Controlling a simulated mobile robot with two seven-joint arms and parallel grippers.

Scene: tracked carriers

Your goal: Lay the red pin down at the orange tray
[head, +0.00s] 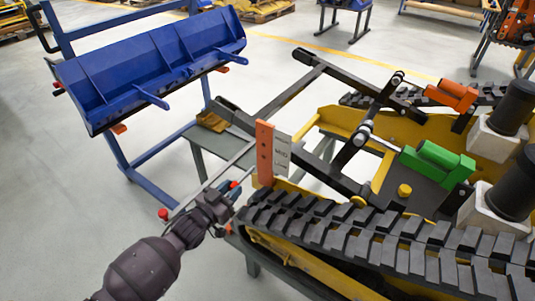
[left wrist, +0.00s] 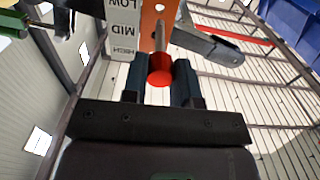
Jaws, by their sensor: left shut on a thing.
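My left gripper (head: 229,194) reaches in from the lower left, beside the upright orange plate (head: 264,150) at the track's front corner. In the left wrist view its two dark fingers (left wrist: 160,82) are shut on the red pin (left wrist: 160,70). The pin's round red head sits between the fingers, and its grey shaft points away toward the orange plate. In the head view a small bit of the pin (head: 233,184) shows at the fingertips. I cannot make out an orange tray for sure in either view. My right gripper is not in view.
A white LOW/MID/HIGH sign (head: 282,152) stands beside the orange plate. The black track (head: 350,235) of the yellow carrier lies to the right. A blue bucket (head: 155,65) rests on a blue stand at upper left. The left floor is clear.

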